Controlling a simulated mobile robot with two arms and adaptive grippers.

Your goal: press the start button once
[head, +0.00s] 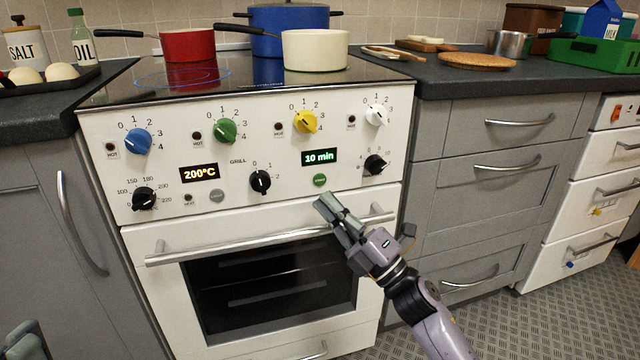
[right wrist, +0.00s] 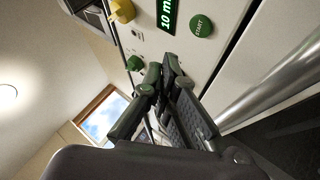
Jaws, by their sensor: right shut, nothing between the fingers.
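The start button (head: 319,180) is a small green round button on the white stove front, just under the display reading "10 min". In the right wrist view the start button (right wrist: 201,26) shows its "START" lettering, up and to the right of the fingertips. My right gripper (head: 328,204) is shut and empty, with its fingertips a little below the button in the head view. The right gripper (right wrist: 163,70) looks apart from the button, though the exact gap is hard to tell. Part of my left gripper (head: 24,342) shows at the lower left corner; its fingers are mostly cut off.
A black knob (head: 375,165) and another black knob (head: 260,181) flank the display. A grey button (head: 217,195) sits further left. The oven door handle (head: 270,238) juts out below the panel. A red pot (head: 188,45) and cream pot (head: 315,50) stand on the hob.

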